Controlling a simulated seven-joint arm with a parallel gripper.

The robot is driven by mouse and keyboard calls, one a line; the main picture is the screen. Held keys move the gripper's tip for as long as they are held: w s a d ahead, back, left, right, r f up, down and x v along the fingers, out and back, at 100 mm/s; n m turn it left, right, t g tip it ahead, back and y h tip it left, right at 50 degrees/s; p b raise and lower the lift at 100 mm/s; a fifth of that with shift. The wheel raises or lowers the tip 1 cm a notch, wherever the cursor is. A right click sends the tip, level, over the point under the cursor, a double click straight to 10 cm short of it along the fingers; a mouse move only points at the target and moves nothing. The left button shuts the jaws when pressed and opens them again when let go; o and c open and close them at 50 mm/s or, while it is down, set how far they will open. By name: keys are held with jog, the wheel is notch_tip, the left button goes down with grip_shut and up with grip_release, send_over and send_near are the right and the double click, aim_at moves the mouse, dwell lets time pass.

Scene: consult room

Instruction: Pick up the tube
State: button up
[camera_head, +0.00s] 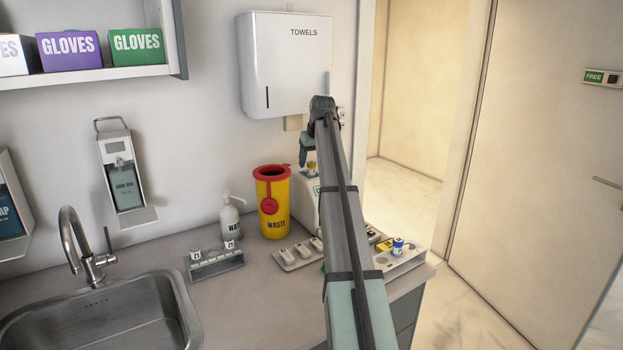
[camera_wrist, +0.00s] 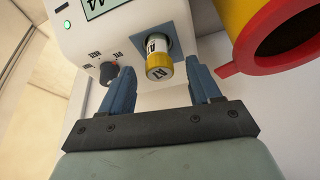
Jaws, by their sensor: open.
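A yellow-banded tube (camera_wrist: 158,66) with a printed label and end sits in a square socket on a white device (camera_wrist: 88,42) in the wrist view. My gripper (camera_wrist: 162,76) is open, with one blue finger on each side of the tube's protruding end. I see space between each finger and the tube, and no clear contact. In the head view the tube (camera_head: 311,168) is a small yellow spot on the device (camera_head: 303,206), just below my gripper (camera_head: 304,157). My arm hides much of the device there.
A yellow waste bin (camera_head: 272,215) with a red rim stands close left of the device. A pump bottle (camera_head: 229,217), a left rack (camera_head: 216,266) with two vials, a grey tray (camera_head: 290,263) and a right rack (camera_head: 408,262) share the counter. The sink (camera_head: 95,320) is front left.

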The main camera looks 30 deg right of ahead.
jog(key=shift+x, duration=1.15)
grip_shut()
